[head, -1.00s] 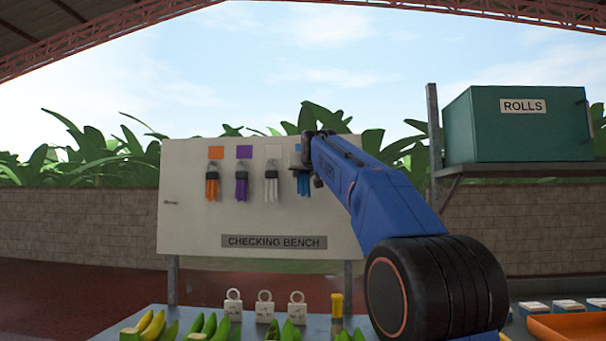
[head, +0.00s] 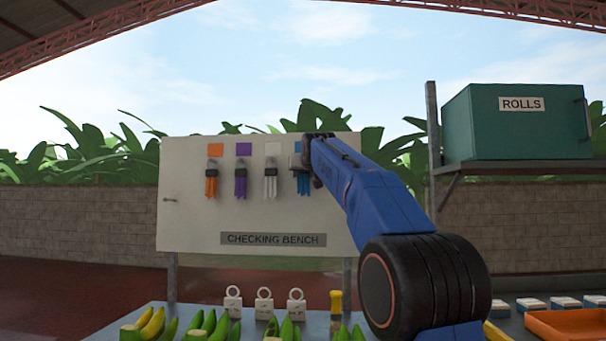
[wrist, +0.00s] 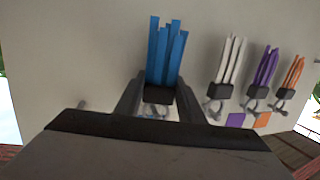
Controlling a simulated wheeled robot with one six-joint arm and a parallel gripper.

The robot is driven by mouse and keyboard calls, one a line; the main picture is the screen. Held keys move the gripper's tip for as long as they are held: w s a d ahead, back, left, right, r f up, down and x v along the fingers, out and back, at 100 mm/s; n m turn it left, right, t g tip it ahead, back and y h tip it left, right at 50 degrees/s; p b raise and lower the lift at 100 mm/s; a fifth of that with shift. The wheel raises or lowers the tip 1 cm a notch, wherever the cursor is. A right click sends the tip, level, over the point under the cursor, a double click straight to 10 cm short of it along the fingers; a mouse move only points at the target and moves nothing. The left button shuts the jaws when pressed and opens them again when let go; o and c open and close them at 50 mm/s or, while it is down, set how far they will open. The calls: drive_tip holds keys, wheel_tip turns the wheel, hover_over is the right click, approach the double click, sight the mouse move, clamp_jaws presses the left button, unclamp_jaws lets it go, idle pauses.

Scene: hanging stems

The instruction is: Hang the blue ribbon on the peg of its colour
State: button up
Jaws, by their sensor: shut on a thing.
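The blue ribbon (head: 303,184) hangs in strands from a dark clip in front of the white board, under a mostly hidden blue patch (head: 298,147). In the wrist view, which is upside down, the blue ribbon (wrist: 167,52) points up from its clip. My gripper (wrist: 159,97) is shut on the clip, one finger on each side; in the head view my gripper (head: 311,165) is partly hidden by my arm. A metal loop (wrist: 157,109) shows at the clip. The blue peg is not clear, and I cannot tell whether the loop is around it.
White (head: 270,185), purple (head: 240,185) and orange (head: 211,185) ribbons hang in a row to the left, the white one close by. A bare stub (wrist: 81,105) sticks out beside my gripper.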

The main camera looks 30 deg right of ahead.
drive_tip(key=shift+w+d+f, duration=0.1)
drive_tip(key=shift+w+f, duration=0.15)
drive_tip(key=shift+f, duration=0.1)
